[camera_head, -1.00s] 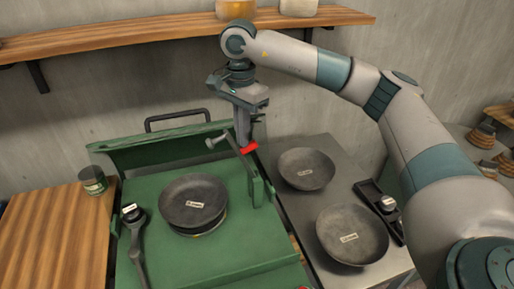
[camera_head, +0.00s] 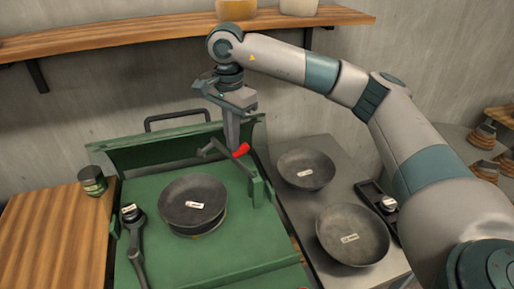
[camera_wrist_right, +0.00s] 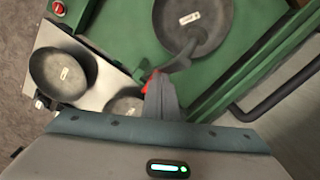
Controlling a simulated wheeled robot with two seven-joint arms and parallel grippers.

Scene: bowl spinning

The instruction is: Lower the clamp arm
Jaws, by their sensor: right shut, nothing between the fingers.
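The clamp arm (camera_head: 217,149) is a grey bar with a red grip (camera_head: 241,150), tilted up from a green bracket (camera_head: 257,190) at the right of the green machine. Its free end hangs in the air above and behind the dark bowl (camera_head: 193,199). My right gripper (camera_head: 232,146) points down, shut with nothing between its fingers, its tips right beside the red grip. In the right wrist view the gripper (camera_wrist_right: 162,98) covers part of the red grip (camera_wrist_right: 149,81), and the clamp arm (camera_wrist_right: 177,66) reaches toward the bowl. Contact looks likely but is not certain. My left gripper is not in view.
Two more dark bowls (camera_head: 306,169) (camera_head: 352,235) rest on the grey side table (camera_head: 328,147). A lever tool (camera_head: 134,236) stands left of the centre bowl. A jar (camera_head: 93,181) stands on the wooden top (camera_head: 53,237). A shelf (camera_head: 150,34) runs along the wall behind.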

